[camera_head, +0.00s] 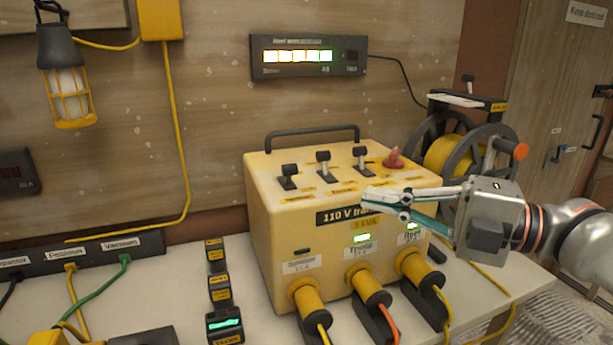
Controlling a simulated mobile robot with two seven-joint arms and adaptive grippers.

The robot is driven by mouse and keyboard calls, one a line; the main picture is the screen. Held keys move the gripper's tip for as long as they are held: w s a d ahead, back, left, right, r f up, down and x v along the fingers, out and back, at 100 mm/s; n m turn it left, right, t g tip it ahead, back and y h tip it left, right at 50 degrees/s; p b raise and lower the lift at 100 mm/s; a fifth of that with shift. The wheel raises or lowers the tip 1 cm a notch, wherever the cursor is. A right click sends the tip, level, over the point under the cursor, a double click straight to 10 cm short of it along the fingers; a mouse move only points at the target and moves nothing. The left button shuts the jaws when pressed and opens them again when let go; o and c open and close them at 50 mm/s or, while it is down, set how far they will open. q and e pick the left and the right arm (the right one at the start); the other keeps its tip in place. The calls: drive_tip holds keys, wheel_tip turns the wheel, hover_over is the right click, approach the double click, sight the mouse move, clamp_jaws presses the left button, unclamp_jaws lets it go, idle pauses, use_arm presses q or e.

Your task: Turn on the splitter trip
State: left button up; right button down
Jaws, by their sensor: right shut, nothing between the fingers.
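A yellow transformer box (270,222) labelled "110 V" stands on the bench. Three black levers stand in a row on its top: left (289,175), middle (324,164) and right (360,157). A red knob (394,159) is to their right. Which lever is the splitter trip I cannot read. On the front, the left indicator (302,251) is dark, while the middle (362,238) and right (412,226) ones glow green. My right gripper (368,200) is shut and empty at the box's upper front edge, in front of the right lever, covering part of the label. My left gripper is not in view.
A black handle (312,131) arches behind the levers. Yellow plugs (310,296) with cables stick out from the front. A cable reel (452,155) stands at the right behind my arm. A lit display (308,57) hangs on the wall. Small black blocks (218,289) stand left of the box.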

drive_tip(key=a, duration=0.1)
drive_tip(key=p, duration=0.3)
approach(285, 173)
drive_tip(key=s+a, duration=0.1)
drive_tip(key=a, duration=0.3)
drive_tip(key=w, duration=0.1)
drive_tip(key=w+a, duration=0.1)
drive_tip(key=w, duration=0.1)
drive_tip(key=shift+w, duration=0.3)
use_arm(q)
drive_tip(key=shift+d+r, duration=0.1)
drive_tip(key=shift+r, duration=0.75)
